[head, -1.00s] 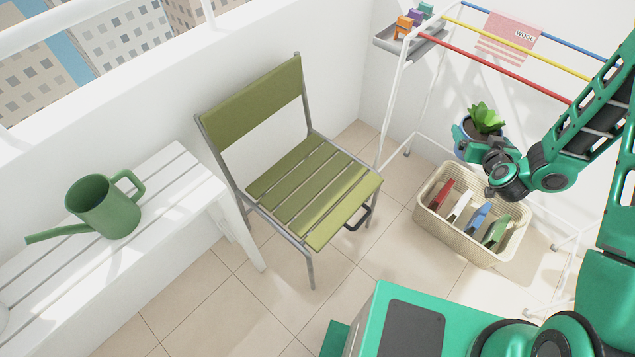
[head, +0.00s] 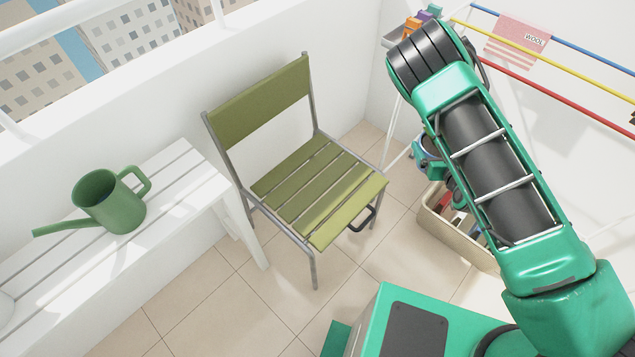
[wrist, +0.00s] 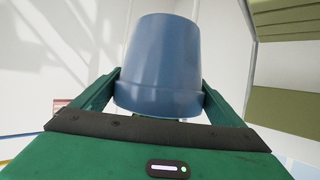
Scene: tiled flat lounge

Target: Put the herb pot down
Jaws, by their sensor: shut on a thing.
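The herb pot (wrist: 160,55) is a blue, tapered pot that fills the middle of the wrist view. My gripper (wrist: 162,88) is shut on it, with one green finger on each side near the rim. The pot looks upside down in that view, and its plant is almost wholly hidden. In the head view my arm covers most of the gripper (head: 428,165) and the pot. Only a small blue part shows between the chair and the rack, above the floor. I cannot tell what is directly under the pot.
An olive slatted chair (head: 315,190) stands left of the gripper. A white bench (head: 190,190) bears a green watering can (head: 112,205). A cream basket (head: 465,240) with coloured items is partly behind my arm. A drying rack with a pink cloth (head: 518,42) and a grey tray stands behind.

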